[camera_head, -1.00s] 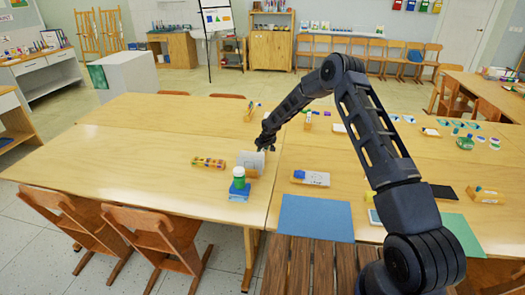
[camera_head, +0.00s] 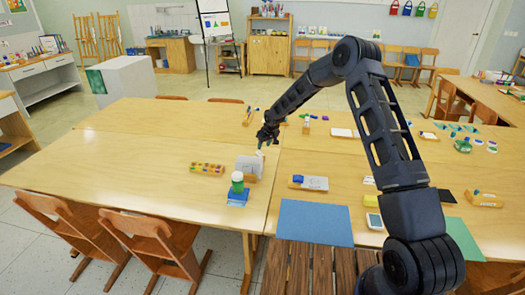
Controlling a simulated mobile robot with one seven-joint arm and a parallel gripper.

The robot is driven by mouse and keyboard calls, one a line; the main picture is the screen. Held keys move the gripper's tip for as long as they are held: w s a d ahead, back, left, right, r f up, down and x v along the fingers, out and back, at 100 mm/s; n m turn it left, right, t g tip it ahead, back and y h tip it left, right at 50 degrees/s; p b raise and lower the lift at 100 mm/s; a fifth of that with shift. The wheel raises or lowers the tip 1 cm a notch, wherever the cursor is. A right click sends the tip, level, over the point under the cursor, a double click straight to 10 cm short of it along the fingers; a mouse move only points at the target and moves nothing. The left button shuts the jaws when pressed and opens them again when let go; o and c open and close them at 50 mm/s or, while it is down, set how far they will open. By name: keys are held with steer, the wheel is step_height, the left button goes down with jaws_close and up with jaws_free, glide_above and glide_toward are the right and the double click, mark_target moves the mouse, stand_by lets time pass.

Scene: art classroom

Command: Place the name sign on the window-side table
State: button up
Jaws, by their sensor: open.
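A small grey-white upright card (camera_head: 249,165), which looks like the name sign, stands on the left wooden table (camera_head: 140,158) near its right edge. Its writing cannot be made out. My gripper (camera_head: 268,144) is open, just above and behind the card's upper right in the picture. It looks apart from the card and empty, though the fingertips are small and dark.
A green-and-white bottle (camera_head: 237,183) on a blue pad stands close in front of the card. A colourful paint box (camera_head: 207,168) lies to its left. The right table (camera_head: 400,160) holds several labelled blocks and a blue sheet (camera_head: 316,221). The left table's far-left part is clear.

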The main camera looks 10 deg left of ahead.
steer(key=shift+v, duration=1.5)
steer(key=s+d+r+m+h, duration=0.1)
steer(key=s+d+r, duration=0.4)
steer(key=d+r, duration=0.5)
steer(key=s+d+r+m+t+h, duration=0.1)
steer(key=s+d+r+m, duration=0.1)
steer(key=s+d+r, duration=0.5)
steer(key=s+d+r+m+h, duration=0.1)
steer(key=s+d+r, duration=0.1)
steer(key=d+r, duration=1)
steer(key=s+d+r+m, duration=0.1)
steer(key=s+d+r, duration=0.2)
steer(key=s+d, duration=0.45)
steer(key=s+d+r+m, duration=0.2)
steer(key=s+d+r, duration=0.2)
steer(key=s, duration=0.6)
steer(key=s+d+f+m, duration=0.1)
steer(key=s+d, duration=0.2)
steer(key=s, duration=0.5)
steer(key=s+d+f+m, duration=0.1)
steer(key=s+d, duration=0.2)
steer(key=s, duration=0.5)
steer(key=shift+f, duration=0.2)
